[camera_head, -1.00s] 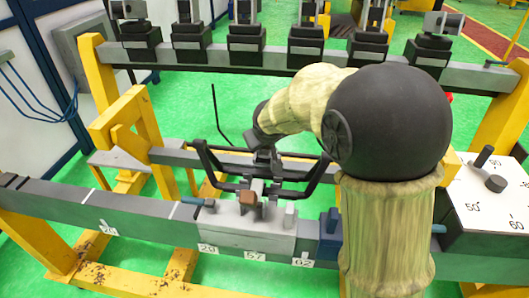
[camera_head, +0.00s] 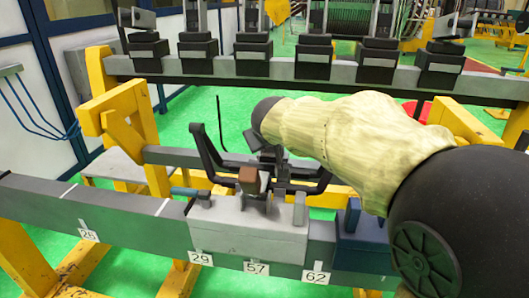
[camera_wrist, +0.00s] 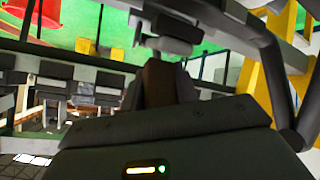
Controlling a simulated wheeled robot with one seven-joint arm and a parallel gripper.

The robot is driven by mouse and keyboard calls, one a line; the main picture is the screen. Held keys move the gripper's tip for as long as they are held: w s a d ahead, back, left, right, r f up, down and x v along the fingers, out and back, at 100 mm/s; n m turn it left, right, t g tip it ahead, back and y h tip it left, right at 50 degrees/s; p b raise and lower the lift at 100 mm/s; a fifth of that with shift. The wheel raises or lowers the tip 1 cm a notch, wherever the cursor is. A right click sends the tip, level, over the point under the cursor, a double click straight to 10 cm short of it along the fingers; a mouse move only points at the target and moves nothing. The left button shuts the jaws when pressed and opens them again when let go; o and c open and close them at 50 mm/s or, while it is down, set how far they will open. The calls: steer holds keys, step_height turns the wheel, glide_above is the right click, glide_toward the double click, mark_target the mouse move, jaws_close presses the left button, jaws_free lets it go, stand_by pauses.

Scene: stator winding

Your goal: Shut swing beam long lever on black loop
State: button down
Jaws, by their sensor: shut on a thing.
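The black loop (camera_head: 212,165) is a bent dark bar that rises on both sides of my gripper (camera_head: 268,168), above the grey block on the front beam. In the wrist view, one side of the loop (camera_wrist: 283,85) runs down the right. My gripper is shut at the middle of the loop; its fingertips and the exact contact are largely hidden. A brown block (camera_head: 249,180) stands just in front of the gripper. The grey beam (camera_head: 178,157) lies level behind the loop, with its left end at a yellow frame.
The front beam (camera_head: 140,222) bears tags 25, 29, 57 and 62 and a grey block (camera_head: 235,230). A blue block (camera_head: 349,220) sits right of it. A back rail (camera_head: 215,67) carries several dark clamps. A thin black rod (camera_head: 221,122) stands behind the loop. Green floor shows between.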

steer(key=shift+s+a+f+t+b, duration=0.15)
steer(key=shift+t+b, duration=0.15)
steer(key=shift+b, duration=0.85)
steer(key=c, duration=1.1)
jaws_free()
steer(key=shift+r, duration=0.2)
